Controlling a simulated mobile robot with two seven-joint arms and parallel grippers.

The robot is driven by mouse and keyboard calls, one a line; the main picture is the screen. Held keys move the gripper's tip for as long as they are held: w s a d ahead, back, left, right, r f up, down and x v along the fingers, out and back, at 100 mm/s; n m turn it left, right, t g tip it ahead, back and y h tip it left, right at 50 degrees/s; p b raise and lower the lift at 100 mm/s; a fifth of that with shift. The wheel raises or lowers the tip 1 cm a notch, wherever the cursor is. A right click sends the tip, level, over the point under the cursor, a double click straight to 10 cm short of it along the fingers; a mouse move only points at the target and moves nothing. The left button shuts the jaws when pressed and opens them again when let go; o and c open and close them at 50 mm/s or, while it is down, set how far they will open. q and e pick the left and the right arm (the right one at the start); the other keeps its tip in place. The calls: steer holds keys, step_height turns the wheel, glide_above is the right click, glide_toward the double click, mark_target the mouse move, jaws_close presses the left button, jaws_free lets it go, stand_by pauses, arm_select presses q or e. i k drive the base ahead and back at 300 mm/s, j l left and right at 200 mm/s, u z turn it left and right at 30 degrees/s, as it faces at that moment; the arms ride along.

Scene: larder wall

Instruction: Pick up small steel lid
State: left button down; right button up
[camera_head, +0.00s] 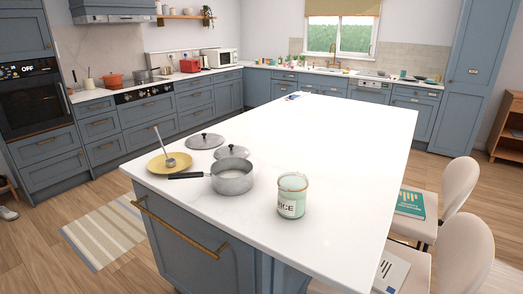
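Two round grey steel lids with dark knobs lie on the white island top in the head view. The nearer lid (231,151) looks slightly smaller and lies just behind a steel saucepan (232,182). The other lid (205,141) lies a little farther back and to the left. The saucepan has a dark handle pointing left and partly overlaps the nearer lid's front edge in the picture, or comes very close to it. Neither of my grippers is in view.
A yellow plate (160,165) with a ladle (168,158) on it is left of the saucepan. A glass jar (292,196) with a label stands to the right. The white island top (340,140) is mostly clear behind and right. Chairs (465,250) stand along the right side.

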mark_target(230, 150)
steer(key=i+j+z, duration=0.2)
steer(key=j, duration=0.2)
steer(key=i+j+z, duration=0.2)
steer(key=j, duration=0.2)
steer(key=j+z, duration=0.2)
steer(key=j, duration=0.2)
steer(key=i+j+z, duration=0.2)
steer(key=j, duration=0.25)
steer(key=i+j+z, duration=0.1)
steer(key=j, duration=1.2)
steer(key=j+z, duration=0.1)
steer(key=j, duration=1.2)
steer(key=i, duration=0.05)
